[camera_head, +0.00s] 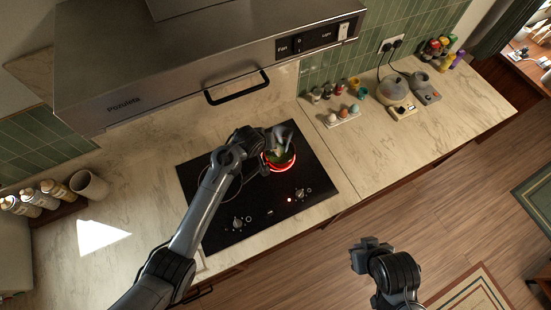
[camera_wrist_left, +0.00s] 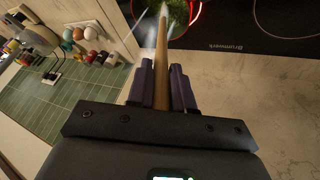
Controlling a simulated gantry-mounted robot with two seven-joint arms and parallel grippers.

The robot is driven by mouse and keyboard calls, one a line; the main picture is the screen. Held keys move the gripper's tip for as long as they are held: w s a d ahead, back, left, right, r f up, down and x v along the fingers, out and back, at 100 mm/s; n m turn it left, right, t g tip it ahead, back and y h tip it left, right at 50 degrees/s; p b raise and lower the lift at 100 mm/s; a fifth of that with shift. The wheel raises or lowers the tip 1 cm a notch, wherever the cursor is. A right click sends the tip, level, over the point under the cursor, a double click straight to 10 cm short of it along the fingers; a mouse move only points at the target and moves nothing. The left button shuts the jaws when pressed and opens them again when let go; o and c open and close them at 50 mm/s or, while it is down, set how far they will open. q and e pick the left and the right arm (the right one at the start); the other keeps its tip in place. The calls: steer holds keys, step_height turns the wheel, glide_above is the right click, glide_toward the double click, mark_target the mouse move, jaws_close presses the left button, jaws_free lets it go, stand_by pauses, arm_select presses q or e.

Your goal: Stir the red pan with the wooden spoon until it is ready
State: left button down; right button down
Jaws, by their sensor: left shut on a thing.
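The red pan (camera_head: 291,163) sits on the right part of the black cooktop, with green contents inside. My left gripper (camera_head: 279,138) is above the pan and hides part of it. In the left wrist view, my left gripper (camera_wrist_left: 161,88) is shut on the wooden spoon (camera_wrist_left: 161,55), whose far end reaches into the pan's green contents. The pan's red rim also shows in that view (camera_wrist_left: 197,14). Steam-like pale streaks show near the spoon's tip. My right gripper (camera_head: 366,257) is over the floor, away from the counter; its fingers are too unclear to judge.
The black cooktop (camera_head: 218,222) has knobs and a lit red light at its front. The range hood (camera_head: 200,65) overhangs the back. An egg holder (camera_head: 343,117), kettle (camera_head: 395,90) and small jars stand right. A beige cup (camera_head: 90,184) and bottles stand left. Counter beside the cooktop is clear.

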arm_select(q)
steer(key=shift+w+v, duration=0.2)
steer(key=shift+v, duration=1.3)
steer(key=shift+w+v, duration=0.2)
steer(key=shift+v, duration=1.3)
steer(key=shift+a+r, duration=0.1)
steer(key=shift+r, duration=2.55)
